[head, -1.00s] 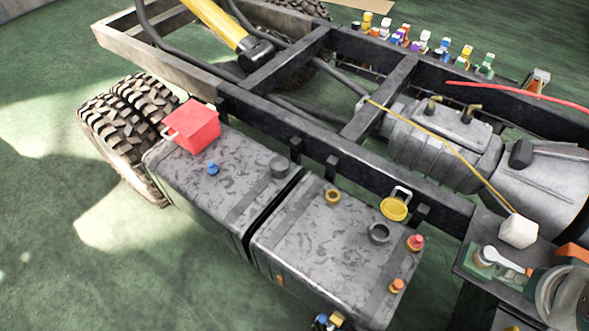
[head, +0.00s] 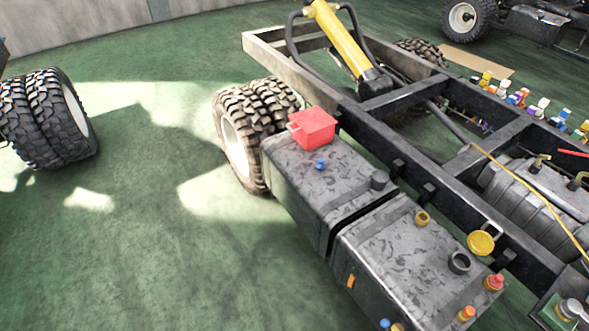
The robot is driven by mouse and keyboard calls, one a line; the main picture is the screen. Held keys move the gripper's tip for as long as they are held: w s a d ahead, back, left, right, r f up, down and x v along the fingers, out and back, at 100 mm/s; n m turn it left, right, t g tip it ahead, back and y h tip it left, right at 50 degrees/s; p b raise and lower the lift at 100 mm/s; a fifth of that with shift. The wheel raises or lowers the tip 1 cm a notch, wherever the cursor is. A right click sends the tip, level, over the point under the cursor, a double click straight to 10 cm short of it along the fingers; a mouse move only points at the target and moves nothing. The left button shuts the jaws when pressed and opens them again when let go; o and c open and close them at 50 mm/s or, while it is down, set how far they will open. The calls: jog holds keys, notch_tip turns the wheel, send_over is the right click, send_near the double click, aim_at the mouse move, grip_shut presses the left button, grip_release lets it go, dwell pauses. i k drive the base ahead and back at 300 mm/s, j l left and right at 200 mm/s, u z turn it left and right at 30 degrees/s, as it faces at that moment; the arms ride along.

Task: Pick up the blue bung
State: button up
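A small blue bung (head: 320,165) stands on top of the left grey tank (head: 305,185), just in front of a red box-shaped container (head: 312,138). Another small blue piece (head: 385,324) shows at the bottom edge, by the front of the right tank (head: 385,250), and is partly cut off. My gripper is not in view.
The right tank carries an open black neck (head: 459,262), a yellow cap (head: 481,243), a brass fitting (head: 422,218) and red and orange plugs (head: 494,282). The chassis rail (head: 440,200) runs behind the tanks. Wheels (head: 245,130) stand at left. Green floor (head: 180,260) is clear in front.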

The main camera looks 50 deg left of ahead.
aim_at(319, 166)
jog(key=u, duration=1.7)
jog(key=i+j+z, duration=0.1)
jog(key=z, duration=1.3)
jog(key=i+j+z, duration=0.1)
jog(key=j+z, duration=0.35)
jog(key=j, duration=0.15)
jog(key=j+z, duration=0.5)
jog(key=k+j+z, duration=0.15)
jog(key=j+z, duration=0.3)
jog(key=j, duration=0.25)
jog(key=k+j, duration=0.1)
jog(key=j, duration=0.3)
jog(key=k+j+z, duration=0.1)
jog(key=j, duration=0.3)
jog(key=k+j, duration=0.15)
jog(key=j, duration=0.25)
jog(key=k+j, duration=0.15)
jog(key=j, duration=0.2)
jog(key=k+j+z, duration=0.1)
jog(key=j, duration=0.3)
jog(key=k+j, duration=0.15)
jog(key=j, duration=0.25)
jog(key=k+j, duration=0.15)
jog(key=j, duration=0.2)
jog(key=j+z, duration=0.05)
